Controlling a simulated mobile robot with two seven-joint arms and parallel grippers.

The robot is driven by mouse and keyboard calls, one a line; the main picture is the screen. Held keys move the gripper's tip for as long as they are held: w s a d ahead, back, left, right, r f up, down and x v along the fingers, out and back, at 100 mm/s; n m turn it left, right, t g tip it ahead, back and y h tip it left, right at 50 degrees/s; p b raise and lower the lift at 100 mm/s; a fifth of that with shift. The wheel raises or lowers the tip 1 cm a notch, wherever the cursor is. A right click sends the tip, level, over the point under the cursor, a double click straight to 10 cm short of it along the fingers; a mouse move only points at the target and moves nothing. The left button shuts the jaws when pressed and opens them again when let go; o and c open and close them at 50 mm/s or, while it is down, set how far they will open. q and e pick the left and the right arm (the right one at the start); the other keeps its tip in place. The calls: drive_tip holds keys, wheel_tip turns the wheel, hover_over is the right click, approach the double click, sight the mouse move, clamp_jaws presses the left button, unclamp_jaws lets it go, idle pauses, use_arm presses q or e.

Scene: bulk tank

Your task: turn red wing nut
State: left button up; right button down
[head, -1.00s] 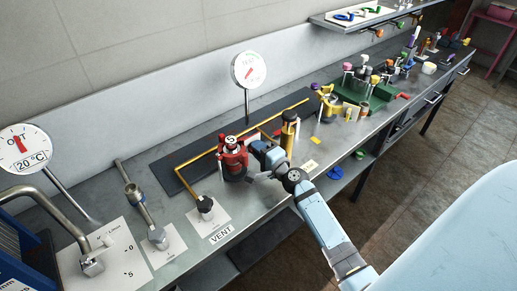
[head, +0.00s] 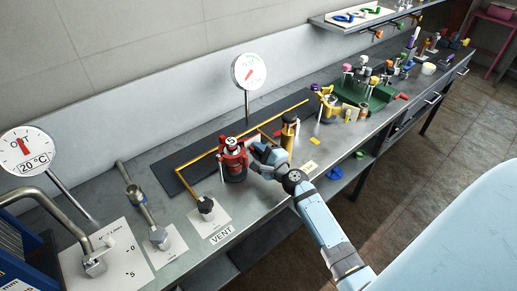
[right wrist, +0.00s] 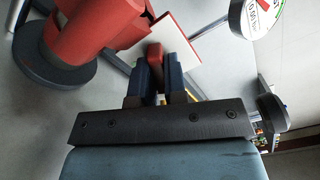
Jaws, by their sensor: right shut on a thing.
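The red fixture (head: 233,165) with a dark round base stands on the bench, left of centre in the head view. Its red body also fills the upper left of the right wrist view (right wrist: 85,30). My right gripper (head: 254,160) reaches it from the right. In the right wrist view, its two dark blue fingers (right wrist: 157,75) are shut on a narrow red piece, the red wing nut (right wrist: 154,56). The wing nut's lower part is hidden between the fingers. My left gripper is not in view.
A yellow pipe (head: 205,160) runs beside the red fixture, with a yellow cylinder (head: 289,130) to its right. A round gauge (head: 249,71) stands behind. A green rack (head: 370,92) stands farther along the bench.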

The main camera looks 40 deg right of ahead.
drive_tip(key=m+p, duration=0.4)
drive_tip(key=m, duration=0.8)
drive_tip(key=shift+m+p, duration=0.3)
drive_tip(key=shift+p, duration=0.05)
idle(0.4)
drive_tip(key=c, duration=1.2)
unclamp_jaws()
drive_tip(key=shift+o, duration=0.2)
